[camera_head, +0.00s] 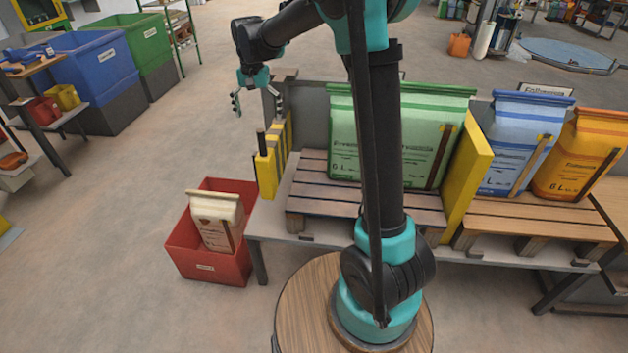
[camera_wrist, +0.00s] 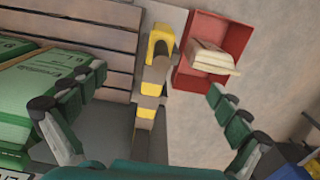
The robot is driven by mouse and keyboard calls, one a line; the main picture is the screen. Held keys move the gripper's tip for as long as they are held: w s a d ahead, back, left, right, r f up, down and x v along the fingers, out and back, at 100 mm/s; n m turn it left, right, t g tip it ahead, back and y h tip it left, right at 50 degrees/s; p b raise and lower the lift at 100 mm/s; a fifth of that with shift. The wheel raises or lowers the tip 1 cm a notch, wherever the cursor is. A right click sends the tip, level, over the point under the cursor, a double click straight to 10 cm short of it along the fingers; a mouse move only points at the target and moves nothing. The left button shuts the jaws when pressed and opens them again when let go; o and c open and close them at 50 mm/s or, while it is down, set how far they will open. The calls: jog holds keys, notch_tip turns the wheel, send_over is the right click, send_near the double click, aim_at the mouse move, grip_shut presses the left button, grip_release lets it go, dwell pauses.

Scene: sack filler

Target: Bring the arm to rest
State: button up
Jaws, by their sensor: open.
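My gripper (camera_head: 237,102) hangs at the end of my arm in the head view, in the air beyond the left end of the sack bench. Its fingers point down, are spread apart and hold nothing. In the wrist view my gripper (camera_wrist: 158,92) shows both fingers wide apart, with a yellow post and the floor visible between them. My arm is bent, its upper part rising past the top of the head view. A cream sack (camera_head: 217,220) stands slightly tilted in a red bin (camera_head: 208,268) on the floor; both also show in the wrist view, ahead of the fingers.
A bench with pallets (camera_head: 330,205) carries green sacks (camera_head: 432,140), a blue sack (camera_head: 515,140) and an orange sack (camera_head: 583,150). A yellow divider (camera_head: 466,180) and a yellow post (camera_head: 265,172) stand on it. Blue (camera_head: 95,65) and green (camera_head: 140,40) bins are at left. Floor between is clear.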

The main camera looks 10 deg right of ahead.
jog(key=s+d+f+n+t, duration=0.1)
jog(key=s+d+f, duration=0.3)
jog(key=s+d, duration=0.3)
jog(key=s+d+f+n+t, duration=0.1)
jog(key=s+d+f, duration=0.3)
jog(key=s+d, duration=0.3)
jog(key=s+d+f+n+t, duration=0.1)
jog(key=s+d+f, duration=0.3)
jog(key=s, duration=1)
jog(key=d+t, duration=0.1)
jog(key=d, duration=0.1)
jog(key=shift+d+f+n, duration=0.3)
jog(key=shift+d+f, duration=0.05)
jog(key=shift+d, duration=0.05)
